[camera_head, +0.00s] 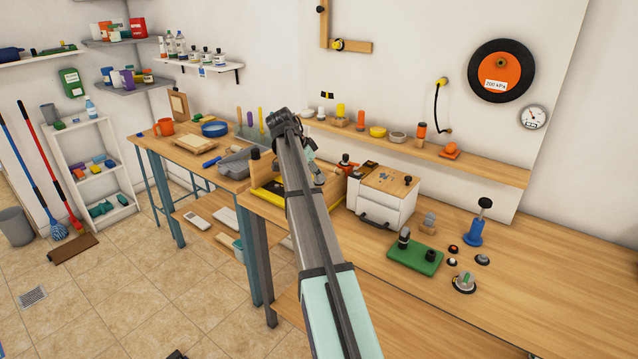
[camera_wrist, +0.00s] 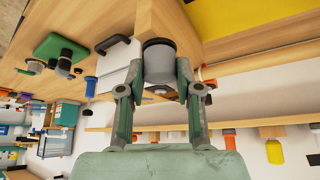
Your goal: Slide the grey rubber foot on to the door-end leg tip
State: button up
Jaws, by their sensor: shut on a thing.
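The grey rubber foot (camera_wrist: 160,62) is a short grey cylinder with a dark rim. My gripper (camera_wrist: 161,76) is shut on it, one finger on each side, in the wrist view. A pale wooden piece (camera_wrist: 172,17) with a square corner shows right behind the dark rim. I cannot tell whether it is the door-end leg tip, or whether the foot touches it. In the head view my arm reaches over the bench and largely hides the gripper and foot beside the yellow wringer frame (camera_head: 266,193).
A white drawer box (camera_head: 383,208) with a wooden top stands close to the right of my arm. A green board (camera_head: 414,256) with dark posts and a blue stand (camera_head: 475,232) are further right. A wall shelf (camera_head: 470,163) runs behind. The bench's front right is clear.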

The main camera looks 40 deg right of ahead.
jog(key=shift+f, duration=0.15)
jog(key=o, duration=1.2)
